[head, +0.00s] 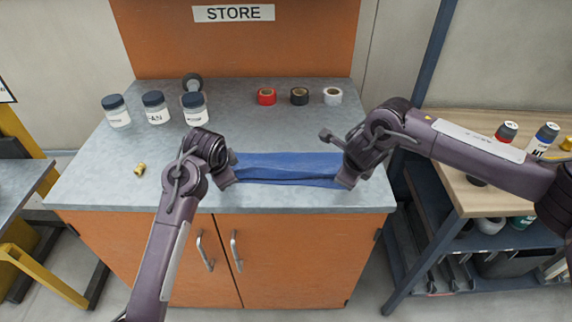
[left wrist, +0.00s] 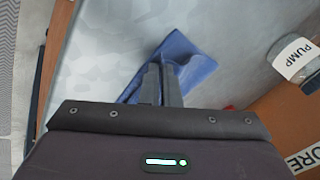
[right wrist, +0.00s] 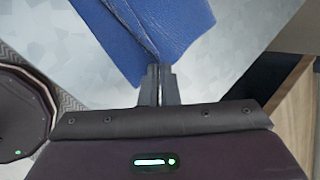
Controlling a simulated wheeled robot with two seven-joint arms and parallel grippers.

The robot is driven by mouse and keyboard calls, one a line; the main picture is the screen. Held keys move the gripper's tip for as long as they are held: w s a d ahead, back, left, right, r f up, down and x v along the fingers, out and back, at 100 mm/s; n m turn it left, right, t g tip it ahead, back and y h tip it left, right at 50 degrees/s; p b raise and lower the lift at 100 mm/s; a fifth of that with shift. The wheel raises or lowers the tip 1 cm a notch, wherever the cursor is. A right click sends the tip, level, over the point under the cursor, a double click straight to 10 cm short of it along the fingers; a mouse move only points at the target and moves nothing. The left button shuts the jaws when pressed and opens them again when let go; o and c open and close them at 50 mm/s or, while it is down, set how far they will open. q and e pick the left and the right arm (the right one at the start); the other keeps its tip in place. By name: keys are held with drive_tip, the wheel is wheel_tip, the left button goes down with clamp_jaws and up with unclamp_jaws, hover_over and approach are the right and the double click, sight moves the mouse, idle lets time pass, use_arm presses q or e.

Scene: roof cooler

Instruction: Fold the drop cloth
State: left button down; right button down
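The blue drop cloth (head: 288,168) lies in a long, narrow, folded strip along the front part of the grey countertop. My left gripper (head: 231,173) is at its left end; in the left wrist view its fingers (left wrist: 161,84) are together with cloth (left wrist: 196,72) showing around them. My right gripper (head: 346,174) is at the right end; in the right wrist view its fingers (right wrist: 158,80) are shut on the edge of the cloth (right wrist: 165,25). The cloth's ends are partly hidden by the grippers.
Labelled jars (head: 155,108) stand at the counter's back left, with a small yellow piece (head: 140,169) in front. Red (head: 266,97), black (head: 299,97) and white (head: 332,96) tape rolls sit at the back. A wooden-topped shelf (head: 455,170) stands right. Counter behind the cloth is clear.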

use_arm(q)
drive_tip(key=c, duration=1.3)
unclamp_jaws()
use_arm(e)
drive_tip(key=c, duration=1.3)
unclamp_jaws()
use_arm(q)
drive_tip(key=v, duration=1)
drive_tip(key=shift+s+r, duration=0.1)
drive_tip(key=shift+s, duration=0.5)
use_arm(e)
drive_tip(key=v, duration=1)
drive_tip(key=shift+s+r, duration=0.15)
drive_tip(key=shift+s, duration=0.45)
use_arm(q)
drive_tip(key=shift+c, duration=0.4)
use_arm(e)
drive_tip(key=shift+c, duration=0.4)
